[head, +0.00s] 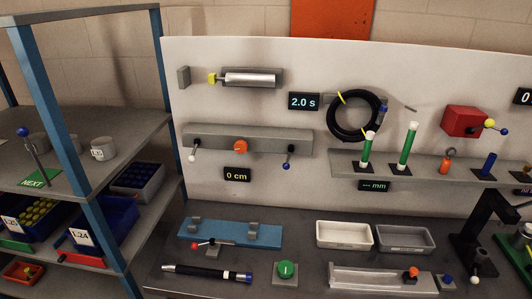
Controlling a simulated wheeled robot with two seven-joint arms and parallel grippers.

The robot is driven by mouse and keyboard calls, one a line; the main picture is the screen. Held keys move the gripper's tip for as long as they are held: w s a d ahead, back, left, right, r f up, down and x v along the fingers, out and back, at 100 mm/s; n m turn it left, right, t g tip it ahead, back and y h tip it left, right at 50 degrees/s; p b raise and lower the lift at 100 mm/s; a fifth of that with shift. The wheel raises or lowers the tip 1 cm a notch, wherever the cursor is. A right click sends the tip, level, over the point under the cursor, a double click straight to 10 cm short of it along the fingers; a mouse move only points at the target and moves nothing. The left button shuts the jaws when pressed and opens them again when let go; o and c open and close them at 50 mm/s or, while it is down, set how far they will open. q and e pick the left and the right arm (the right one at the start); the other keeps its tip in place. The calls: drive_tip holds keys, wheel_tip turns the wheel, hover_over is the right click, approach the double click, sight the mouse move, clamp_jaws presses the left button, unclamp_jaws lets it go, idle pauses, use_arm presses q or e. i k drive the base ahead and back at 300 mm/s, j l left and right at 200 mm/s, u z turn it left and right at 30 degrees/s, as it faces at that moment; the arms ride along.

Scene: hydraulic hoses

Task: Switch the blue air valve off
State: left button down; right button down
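A grey bar (245,139) is mounted on the white panel. At its right end is a small lever with a blue ball (286,165), hanging downward. At its left end is a lever with a white ball (192,157), also hanging down. An orange knob (240,147) sits between them. No label shows which one is the air valve. Blue balls also show on a lever on the left shelf (22,131) and beside the red box (503,131). Neither of my grippers is in view.
The bench below holds a blue fixture (230,234), a black tool (205,273), a green button (286,270) and two trays (343,235) (405,240). A black frame (486,225) stands at right. A shelf (118,125) with bins is at left. The panel around the blue-ball lever is clear.

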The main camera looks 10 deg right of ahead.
sight(286, 166)
drive_tip(key=l+u, duration=0.15)
drive_tip(key=l, duration=0.3)
drive_tip(key=k+l+u, duration=0.2)
drive_tip(key=l, duration=0.25)
drive_tip(key=l+u, duration=0.15)
drive_tip(key=l, duration=0.3)
